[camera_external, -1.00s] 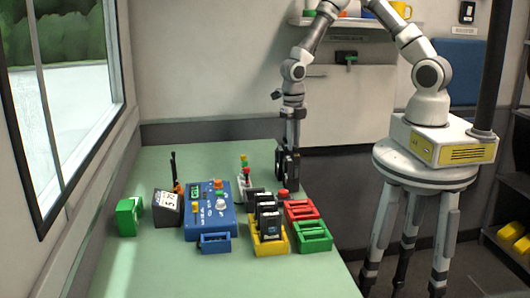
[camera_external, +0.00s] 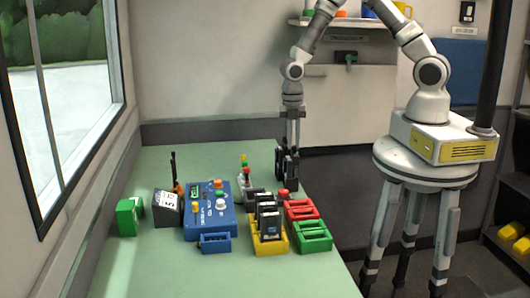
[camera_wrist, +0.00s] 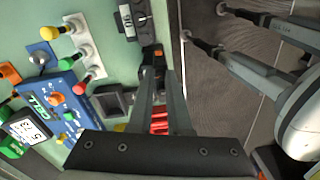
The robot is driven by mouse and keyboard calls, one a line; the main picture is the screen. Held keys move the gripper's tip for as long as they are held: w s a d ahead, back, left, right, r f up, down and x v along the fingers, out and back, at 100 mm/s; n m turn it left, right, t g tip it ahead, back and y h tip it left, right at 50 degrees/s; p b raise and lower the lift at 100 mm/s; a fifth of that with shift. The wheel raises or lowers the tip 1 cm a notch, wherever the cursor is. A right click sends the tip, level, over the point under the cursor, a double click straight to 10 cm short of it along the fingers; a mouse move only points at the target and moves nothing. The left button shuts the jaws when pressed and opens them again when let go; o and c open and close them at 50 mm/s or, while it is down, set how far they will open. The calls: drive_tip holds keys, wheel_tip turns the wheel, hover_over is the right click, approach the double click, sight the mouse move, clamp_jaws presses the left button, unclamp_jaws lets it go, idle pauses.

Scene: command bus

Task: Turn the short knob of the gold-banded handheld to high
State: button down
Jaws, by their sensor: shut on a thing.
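My gripper (camera_external: 288,184) points down over the green tabletop, behind the red rack, at the table's right edge. In the wrist view, its two long fingers (camera_wrist: 152,62) come together around a small dark part with an orange patch; it is too small to tell whether this is the short knob. Several dark handhelds (camera_external: 268,220) stand upright in a yellow rack in front of the gripper. No gold band can be made out on any of them. The handheld at the gripper is mostly hidden by the fingers, and its knob setting cannot be read.
A red rack (camera_external: 301,210) and a green rack (camera_external: 313,237) stand right of the yellow one (camera_external: 270,248). A blue control box (camera_external: 208,222) with knobs stands left. A pale strip with coloured levers (camera_wrist: 87,50) lies near the gripper. The front of the table is clear.

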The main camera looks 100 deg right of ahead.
drive_tip(key=shift+m, duration=1.1)
drive_tip(key=c, duration=0.8)
unclamp_jaws()
drive_tip(key=shift+c, duration=0.2)
wheel_tip(320, 180, up, 17)
drive_tip(key=shift+w+d+r+p, duration=0.2)
drive_tip(key=shift+w+p, duration=0.1)
drive_tip(key=shift+p, duration=0.15)
